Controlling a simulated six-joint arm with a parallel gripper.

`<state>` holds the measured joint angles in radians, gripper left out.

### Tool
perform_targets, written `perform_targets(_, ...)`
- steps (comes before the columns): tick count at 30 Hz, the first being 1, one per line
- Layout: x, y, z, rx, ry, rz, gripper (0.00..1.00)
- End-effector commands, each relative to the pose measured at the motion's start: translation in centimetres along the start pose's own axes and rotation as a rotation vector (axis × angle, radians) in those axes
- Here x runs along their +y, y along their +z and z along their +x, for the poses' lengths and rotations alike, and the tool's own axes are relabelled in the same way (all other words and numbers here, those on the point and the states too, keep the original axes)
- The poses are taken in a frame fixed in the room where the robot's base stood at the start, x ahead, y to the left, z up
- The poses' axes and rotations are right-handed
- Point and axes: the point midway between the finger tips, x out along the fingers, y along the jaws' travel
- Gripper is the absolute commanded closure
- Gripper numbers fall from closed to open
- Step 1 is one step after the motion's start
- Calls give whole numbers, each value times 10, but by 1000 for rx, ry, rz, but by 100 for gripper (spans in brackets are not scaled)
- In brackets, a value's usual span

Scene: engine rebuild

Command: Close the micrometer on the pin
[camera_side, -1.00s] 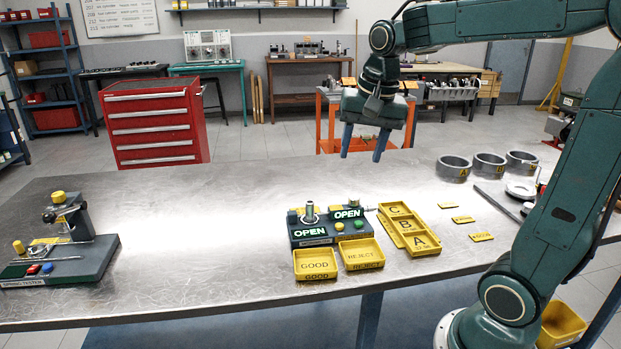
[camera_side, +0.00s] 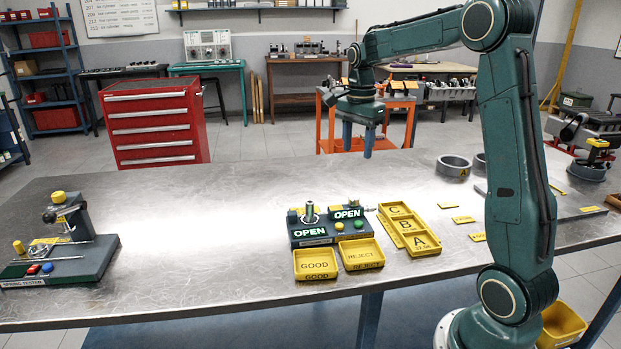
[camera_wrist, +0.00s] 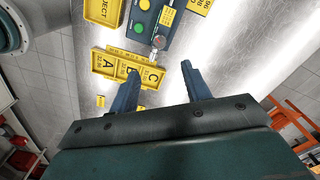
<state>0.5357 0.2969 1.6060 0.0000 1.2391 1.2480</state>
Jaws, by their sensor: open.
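The dark gauge stand (camera_side: 322,233) sits at mid-bench in the side view, with two lit OPEN displays. The micrometer (camera_side: 368,207) seems to be the silver spindle at its right end; its silver end also shows in the wrist view (camera_wrist: 158,42). An upright silver cylinder (camera_side: 310,213) stands at the stand's left. I cannot make out a pin in the micrometer. My gripper (camera_side: 358,152) is open and empty, above the bench and behind the stand in the side view. In the wrist view its spread fingers (camera_wrist: 160,72) point toward the stand and lettered tray.
The GOOD tray (camera_side: 315,264) and REJECT tray (camera_side: 361,254) lie in front of the stand. The A/B/C tray (camera_side: 408,230) lies to its right. A spring tester (camera_side: 70,245) stands at far left. Metal rings (camera_side: 453,166) stand at back right. The bench between tester and stand is clear.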

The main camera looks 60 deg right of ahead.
Motion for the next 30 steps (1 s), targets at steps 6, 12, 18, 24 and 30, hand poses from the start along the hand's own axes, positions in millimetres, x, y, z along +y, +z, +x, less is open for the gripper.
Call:
perform_targets(6,0,0,9,0,1,-2,52)
perform_targets(12,1,1,30,-1,3,-3,52)
perform_targets(18,1,1,59,-2,5,-3,52)
perform_targets(24,1,1,90,-1,4,-3,52)
perform_targets(30,1,1,117,-1,2,-3,52)
